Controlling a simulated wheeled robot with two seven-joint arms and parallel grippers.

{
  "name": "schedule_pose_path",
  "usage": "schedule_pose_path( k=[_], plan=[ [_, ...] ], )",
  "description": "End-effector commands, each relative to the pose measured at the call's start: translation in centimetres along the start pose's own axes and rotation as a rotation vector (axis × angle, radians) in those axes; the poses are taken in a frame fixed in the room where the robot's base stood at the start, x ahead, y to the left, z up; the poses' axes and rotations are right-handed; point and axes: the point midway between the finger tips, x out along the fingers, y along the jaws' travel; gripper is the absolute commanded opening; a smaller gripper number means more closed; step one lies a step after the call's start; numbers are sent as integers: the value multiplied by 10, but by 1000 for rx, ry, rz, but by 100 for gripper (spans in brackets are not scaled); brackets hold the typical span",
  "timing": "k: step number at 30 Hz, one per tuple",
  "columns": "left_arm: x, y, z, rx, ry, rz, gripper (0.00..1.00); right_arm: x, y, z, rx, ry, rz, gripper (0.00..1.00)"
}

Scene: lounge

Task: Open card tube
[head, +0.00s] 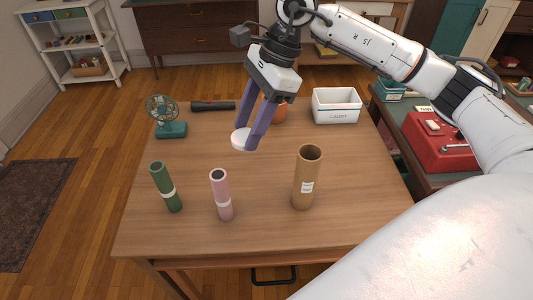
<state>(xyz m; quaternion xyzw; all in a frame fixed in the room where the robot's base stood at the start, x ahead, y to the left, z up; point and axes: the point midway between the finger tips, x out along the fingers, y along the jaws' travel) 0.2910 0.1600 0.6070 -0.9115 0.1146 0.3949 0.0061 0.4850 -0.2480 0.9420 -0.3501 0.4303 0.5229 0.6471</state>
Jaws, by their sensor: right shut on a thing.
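A brown card tube (304,182) stands upright at the front right of the wooden table (265,228), its top an open dark hole. A white label is on its side. My right gripper (244,140) is shut on a white round cap (240,138), holding it above the table, left of and behind the brown tube. My left gripper is out of view.
A small teal fan (170,128) and a dark flashlight (213,105) are at the back left. An orange pot (279,112) is partly hidden behind my right gripper. A white caddy (336,106) is at the back right. The table centre is clear.

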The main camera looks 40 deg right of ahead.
Motion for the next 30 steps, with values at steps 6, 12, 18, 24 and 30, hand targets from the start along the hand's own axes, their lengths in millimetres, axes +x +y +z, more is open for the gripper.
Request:
schedule_pose_path(
  k=[6,12,18,24,30],
  plan=[
    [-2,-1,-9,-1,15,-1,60,-18,-30,-17,554,1,-233,16],
    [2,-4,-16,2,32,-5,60,-30,-56,-36,1044,1,-433,16],
    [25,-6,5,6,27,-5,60,11,-74,-80,1466,11,-602,16],
    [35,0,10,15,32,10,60,56,-77,-106,1570,7,-647,16],
    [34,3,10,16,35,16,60,83,-77,-120,1588,10,-654,16]
  ],
)
